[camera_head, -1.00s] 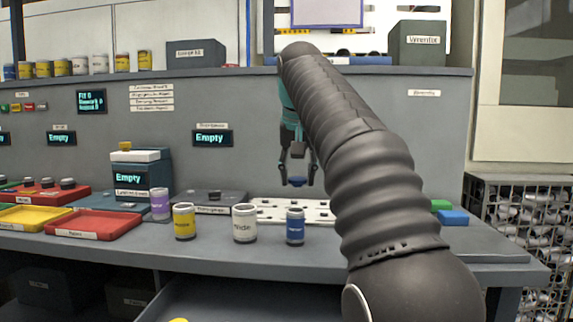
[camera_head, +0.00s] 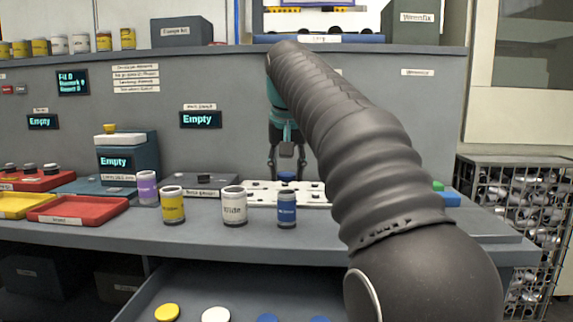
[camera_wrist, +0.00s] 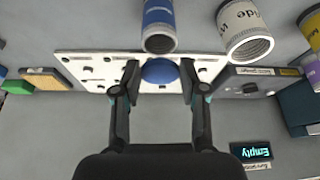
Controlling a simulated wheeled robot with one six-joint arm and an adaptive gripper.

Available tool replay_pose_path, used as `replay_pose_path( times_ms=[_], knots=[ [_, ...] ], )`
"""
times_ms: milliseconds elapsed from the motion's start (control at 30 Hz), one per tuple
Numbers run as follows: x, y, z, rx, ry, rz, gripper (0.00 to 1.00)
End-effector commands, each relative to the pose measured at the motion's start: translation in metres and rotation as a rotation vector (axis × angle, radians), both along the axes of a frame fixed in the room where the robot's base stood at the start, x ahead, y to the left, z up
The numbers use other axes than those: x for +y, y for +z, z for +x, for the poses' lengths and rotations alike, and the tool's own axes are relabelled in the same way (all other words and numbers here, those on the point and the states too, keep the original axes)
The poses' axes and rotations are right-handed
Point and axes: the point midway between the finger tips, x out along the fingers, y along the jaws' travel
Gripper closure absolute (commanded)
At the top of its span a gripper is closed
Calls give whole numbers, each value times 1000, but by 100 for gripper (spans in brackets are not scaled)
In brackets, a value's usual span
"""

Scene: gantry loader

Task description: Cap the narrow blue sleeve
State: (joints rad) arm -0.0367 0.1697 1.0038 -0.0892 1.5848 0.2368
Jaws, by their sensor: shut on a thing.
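The narrow blue sleeve (camera_head: 287,210) is a small blue-labelled cylinder standing upright near the front edge of the bench, its top uncapped. It also shows in the wrist view (camera_wrist: 159,20), at the top with its open rim towards me. My gripper (camera_head: 287,172) points down and is shut on a blue cap (camera_head: 287,177). In the wrist view the blue cap (camera_wrist: 160,72) sits between the two fingertips. The cap is apart from the sleeve, above its rim in the head view; the exact depth between them is hard to tell.
A white cylinder (camera_head: 234,207), a yellow one (camera_head: 172,205) and a purple one (camera_head: 147,188) stand left of the sleeve. A white holed plate (camera_head: 262,188) lies behind. An open drawer (camera_head: 190,285) below holds several caps. A red tray (camera_head: 75,211) is further left.

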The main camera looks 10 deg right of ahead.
Motion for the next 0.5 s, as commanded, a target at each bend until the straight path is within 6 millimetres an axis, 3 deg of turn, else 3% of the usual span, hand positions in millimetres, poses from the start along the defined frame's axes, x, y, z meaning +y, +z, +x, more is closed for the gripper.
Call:
replay_pose_path(
  times_ms=[500],
  knots=[
    [0, -24, 0, -1, 0, 0, 78]
  ],
)
